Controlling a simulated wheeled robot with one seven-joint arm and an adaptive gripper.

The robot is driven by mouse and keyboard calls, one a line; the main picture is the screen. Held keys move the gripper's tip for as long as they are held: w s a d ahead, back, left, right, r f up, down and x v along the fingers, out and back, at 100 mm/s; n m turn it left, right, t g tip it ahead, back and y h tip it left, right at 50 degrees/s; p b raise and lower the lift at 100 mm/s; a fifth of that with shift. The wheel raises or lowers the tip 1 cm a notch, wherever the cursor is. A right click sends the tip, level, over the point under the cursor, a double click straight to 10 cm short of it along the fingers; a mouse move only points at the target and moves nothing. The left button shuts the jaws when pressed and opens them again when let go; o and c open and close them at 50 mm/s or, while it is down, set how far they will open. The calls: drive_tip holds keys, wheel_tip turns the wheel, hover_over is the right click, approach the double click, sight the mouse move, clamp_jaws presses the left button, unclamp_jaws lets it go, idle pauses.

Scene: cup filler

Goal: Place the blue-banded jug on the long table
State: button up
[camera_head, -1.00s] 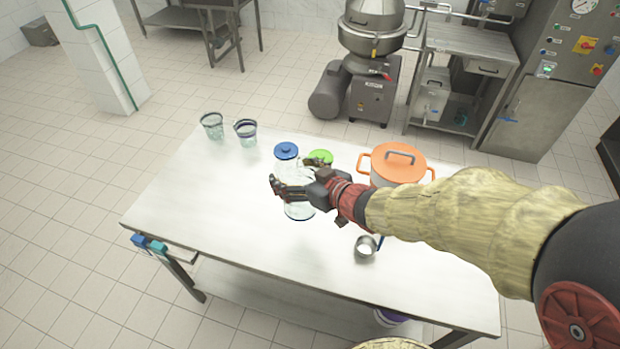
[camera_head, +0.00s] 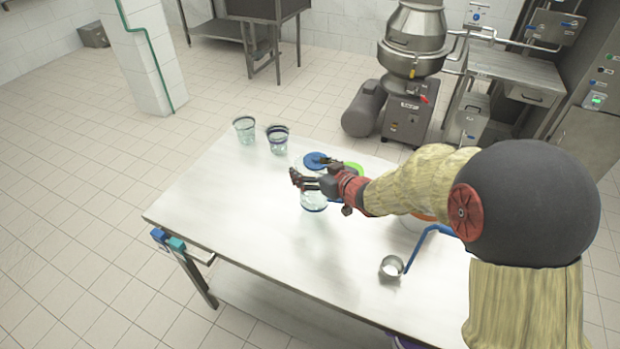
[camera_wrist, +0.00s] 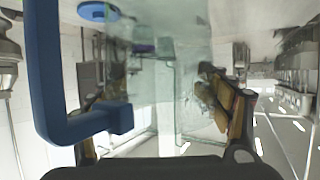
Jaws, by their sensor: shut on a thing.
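In the wrist view the jug's clear wall (camera_wrist: 185,90) stands between the two fingers, with a thick blue handle (camera_wrist: 45,80) at the left.
A blue lid (camera_head: 316,160) and a green lid (camera_head: 354,167) are close behind my gripper. Two clear cups (camera_head: 244,130) (camera_head: 277,140) stand at the back left. A metal ladle (camera_head: 391,267) with a blue handle lies right. An orange pot (camera_head: 418,218) is mostly hidden. The table's left and front are clear.

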drive_tip(key=shift+w+a+f+b, duration=0.15)
drive_tip(key=shift+f+b, duration=0.15)
drive_tip(key=shift+f, duration=0.65)
drive_tip(key=shift+w+d+f+b, duration=0.15)
drive_tip(key=shift+f+b, duration=0.15)
drive_tip(key=shift+f, duration=0.6)
drive_tip(key=shift+a+f, duration=0.1)
drive_tip(key=shift+f, duration=0.1)
drive_tip(key=o, duration=1.3)
drive_tip(key=shift+c, duration=0.2)
